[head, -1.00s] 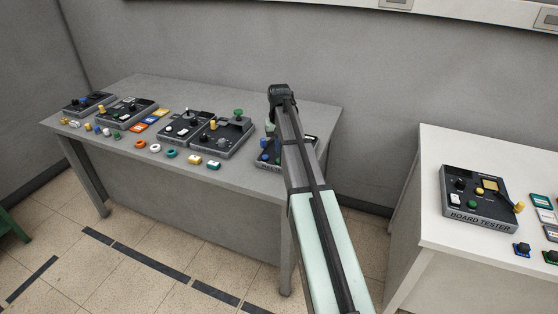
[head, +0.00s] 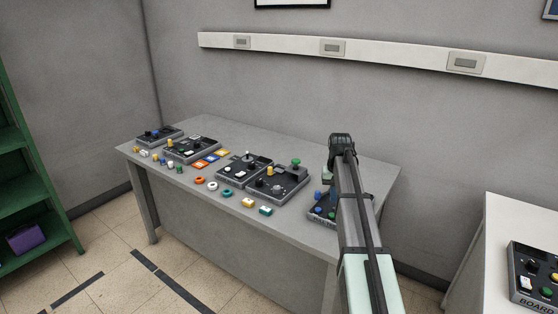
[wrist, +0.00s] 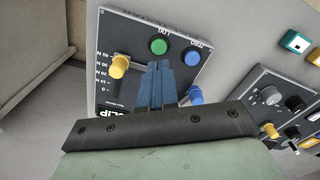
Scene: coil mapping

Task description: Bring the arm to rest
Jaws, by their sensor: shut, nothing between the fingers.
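My arm (head: 358,215) reaches forward over the right end of the grey table (head: 300,227). My gripper shows in the wrist view (wrist: 155,85) with its two bluish fingers together and nothing between them. In the head view the fingers are mostly hidden beside and behind my arm. Below the fingers lies a dark instrument box (wrist: 125,35) with a yellow slide lever, a green button and blue knobs. The fingers overlap the box in the wrist view; I cannot tell whether they touch it. The box is partly hidden by my arm in the head view (head: 318,217).
Several other control boxes (head: 283,185) stand along the table, with small coloured rings and blocks before them. A white table with a board tester (head: 535,275) is at the right. A green shelf (head: 30,180) stands at the left. The wall above the table carries a socket rail (head: 290,46).

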